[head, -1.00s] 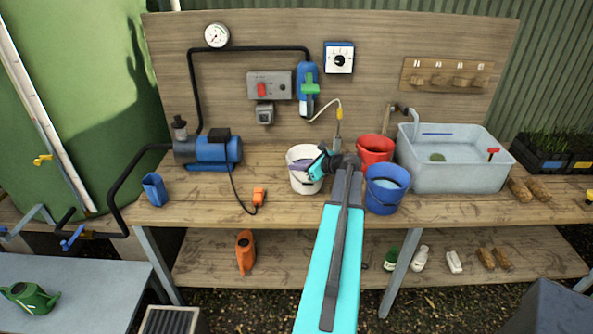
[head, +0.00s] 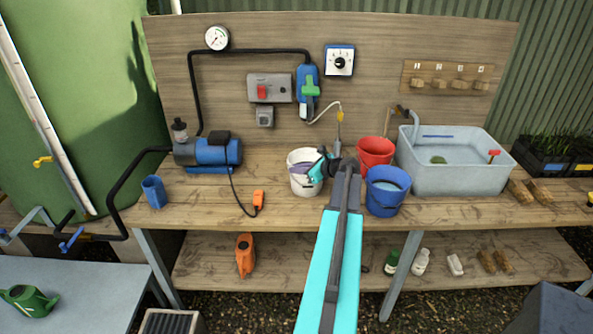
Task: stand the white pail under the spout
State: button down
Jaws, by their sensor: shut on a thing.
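The white pail (head: 303,186) stands upright on the wooden bench, left of the red and blue pails. My gripper (head: 318,168) is at the pail's right rim and is shut on it. My arm hides part of the pail's right side and the bench behind. A thin hose with a yellow-banded spout (head: 340,118) hangs at the back panel, behind and to the right of the white pail. The spout's lower end is partly hidden behind my arm.
A red pail (head: 374,151) and a blue pail (head: 386,193) holding liquid stand close to the right of my arm. A basin (head: 455,178) stands further right.

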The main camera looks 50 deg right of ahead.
jog(key=shift+f, duration=0.3)
dwell(0.5)
jog(key=c, duration=1.8)
grip_release()
jog(key=shift+f, duration=0.1)
jog(key=shift+o, duration=0.2)
jog(key=shift+s, duration=0.1)
jog(key=shift+s+r, duration=0.3)
jog(key=shift+s, duration=0.1)
jog(key=b+v, duration=0.3)
jog(key=v, duration=0.9)
jog(key=shift+s+r+b, duration=0.2)
jog(key=shift+s+b, duration=0.1)
jog(key=shift+b, duration=0.05)
jog(key=shift+a, duration=0.1)
